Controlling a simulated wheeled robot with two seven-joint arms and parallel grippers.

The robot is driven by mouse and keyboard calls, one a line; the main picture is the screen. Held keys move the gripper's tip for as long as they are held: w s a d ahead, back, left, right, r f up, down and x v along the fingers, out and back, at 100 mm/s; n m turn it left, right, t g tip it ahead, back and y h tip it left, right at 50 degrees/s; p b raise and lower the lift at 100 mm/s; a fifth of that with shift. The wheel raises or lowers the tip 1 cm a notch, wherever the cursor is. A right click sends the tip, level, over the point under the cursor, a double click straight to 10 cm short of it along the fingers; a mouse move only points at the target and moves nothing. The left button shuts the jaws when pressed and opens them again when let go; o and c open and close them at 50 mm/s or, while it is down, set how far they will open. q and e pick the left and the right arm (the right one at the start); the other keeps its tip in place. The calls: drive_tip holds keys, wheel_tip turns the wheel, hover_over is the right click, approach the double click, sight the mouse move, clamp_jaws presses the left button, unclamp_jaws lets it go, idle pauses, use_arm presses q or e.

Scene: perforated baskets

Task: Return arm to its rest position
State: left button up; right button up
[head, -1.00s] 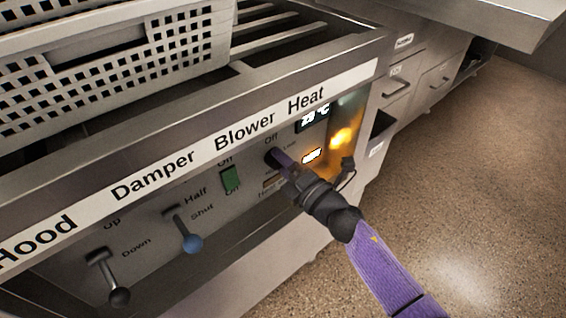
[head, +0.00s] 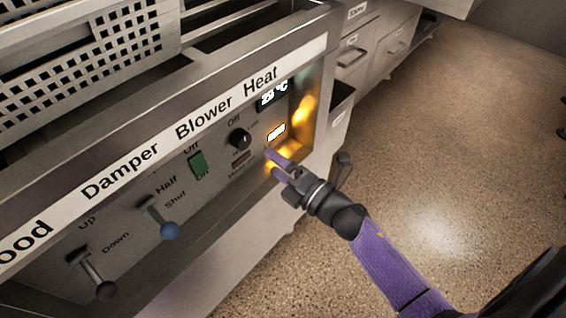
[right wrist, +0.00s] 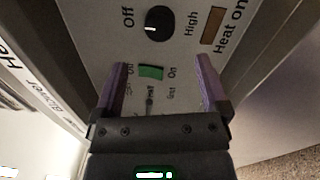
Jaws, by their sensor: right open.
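My right gripper (head: 276,162) is open and empty in front of the control panel, just right of and below the black heat knob (head: 240,138). In the right wrist view the two purple fingers (right wrist: 158,88) stand apart with nothing between them, and the knob (right wrist: 159,22) shows beyond them, clear of both fingers. My right arm (head: 392,262) reaches in from the lower right. My left gripper is not in view.
The panel also holds a green blower switch (head: 198,163), a blue-tipped damper lever (head: 163,218), a black-tipped hood lever (head: 93,275) and a lit display (head: 273,94). A perforated basket (head: 100,50) sits above. Open floor (head: 440,180) lies to the right.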

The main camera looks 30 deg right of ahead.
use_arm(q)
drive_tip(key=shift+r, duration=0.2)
use_arm(e)
drive_tip(key=shift+v, duration=0.9)
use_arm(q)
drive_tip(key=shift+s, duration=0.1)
